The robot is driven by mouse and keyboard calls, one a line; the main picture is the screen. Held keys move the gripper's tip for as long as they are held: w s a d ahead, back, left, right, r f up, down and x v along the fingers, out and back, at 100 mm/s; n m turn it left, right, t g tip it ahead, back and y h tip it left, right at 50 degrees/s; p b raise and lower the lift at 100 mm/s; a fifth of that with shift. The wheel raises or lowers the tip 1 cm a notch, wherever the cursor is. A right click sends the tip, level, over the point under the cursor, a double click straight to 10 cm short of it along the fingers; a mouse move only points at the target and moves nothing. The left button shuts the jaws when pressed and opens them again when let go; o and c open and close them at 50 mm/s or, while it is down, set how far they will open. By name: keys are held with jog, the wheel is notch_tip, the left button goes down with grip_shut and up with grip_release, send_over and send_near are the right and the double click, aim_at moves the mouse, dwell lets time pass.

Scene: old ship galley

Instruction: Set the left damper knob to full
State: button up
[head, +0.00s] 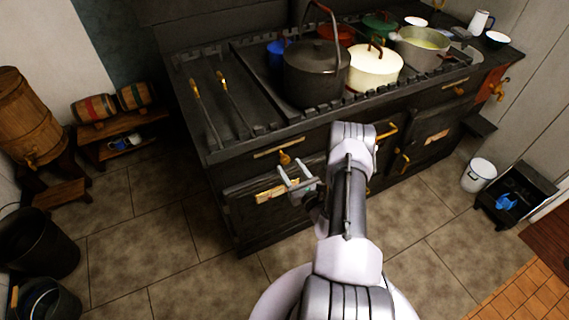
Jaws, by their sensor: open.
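The left damper knob (285,158) is a small brass knob on the front of the black stove (228,150), below a pale plate (278,147). Its setting is too small to read. My gripper (292,167) is open and empty, with its two pale fingers pointing toward the stove front. In the picture the fingertips lie just below the knob. I cannot tell how far apart in depth they are, and no contact is visible. A second brass knob (459,91) sits further right on the stove front.
A grey pot (316,80), a cream pot (374,72) and other pots stand on the railed stovetop. Brass oven handles (387,131) stick out to the right of my gripper. Buckets and barrels stand at left, and a white bucket (479,174) at right. The tiled floor before the stove is mostly clear.

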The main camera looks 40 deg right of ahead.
aim_at(286, 162)
jog(key=b+x, duration=0.1)
jog(key=x, duration=0.3)
jog(key=shift+w, duration=0.4)
grip_shut()
dwell(1.0)
